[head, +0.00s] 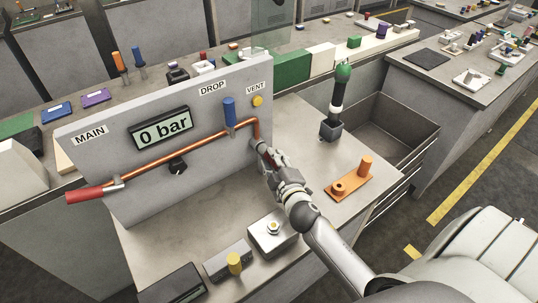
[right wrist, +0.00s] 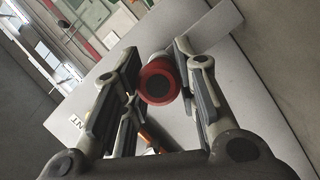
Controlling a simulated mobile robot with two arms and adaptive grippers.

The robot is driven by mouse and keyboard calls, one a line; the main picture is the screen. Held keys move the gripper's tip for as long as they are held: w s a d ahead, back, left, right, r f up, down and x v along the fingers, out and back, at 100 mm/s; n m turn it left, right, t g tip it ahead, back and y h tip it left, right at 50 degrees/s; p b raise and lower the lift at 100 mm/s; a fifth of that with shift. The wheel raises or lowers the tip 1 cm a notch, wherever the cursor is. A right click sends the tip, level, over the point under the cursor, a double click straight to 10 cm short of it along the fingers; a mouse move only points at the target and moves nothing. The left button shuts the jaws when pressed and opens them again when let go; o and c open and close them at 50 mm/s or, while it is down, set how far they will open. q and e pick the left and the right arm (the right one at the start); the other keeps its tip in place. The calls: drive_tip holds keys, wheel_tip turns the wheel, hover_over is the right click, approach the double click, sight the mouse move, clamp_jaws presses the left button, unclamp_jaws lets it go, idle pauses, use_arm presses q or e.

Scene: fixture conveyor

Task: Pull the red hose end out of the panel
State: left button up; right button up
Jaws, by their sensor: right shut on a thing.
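The grey panel (head: 205,165) stands upright on the bench, with a display (head: 162,129) reading 0 bar and labels MAIN, DROP and VENT. A copper pipe (head: 190,147) runs across it and bends down at its right end. My right gripper (head: 266,151) is at the panel face below that bend. In the right wrist view the red hose end (right wrist: 157,82), a red ring with a dark centre, sits between the fingers, which are shut on it. Grey metal shows behind it towards the panel; I cannot tell how deep it sits. The gripper hides it in the head view. My left gripper is out of view.
A red-handled lever (head: 85,194) juts out at the panel's left; a blue lever (head: 230,112) stands upright on the pipe. An orange plate (head: 350,187), a green-topped tool (head: 337,100) and a grey box (head: 272,235) stand around my right arm. An open bin (head: 427,150) lies beyond.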

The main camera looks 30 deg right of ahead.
drive_tip(key=shift+s+f, duration=0.2)
drive_tip(key=shift+s, duration=0.6)
clamp_jaws()
drive_tip(key=shift+s, duration=0.3)
drive_tip(key=shift+d, duration=0.1)
drive_tip(key=shift+s+d+r, duration=0.1)
drive_tip(key=shift+s, duration=1.1)
drive_tip(key=shift+s+d+r, duration=0.1)
drive_tip(key=shift+s, duration=1.05)
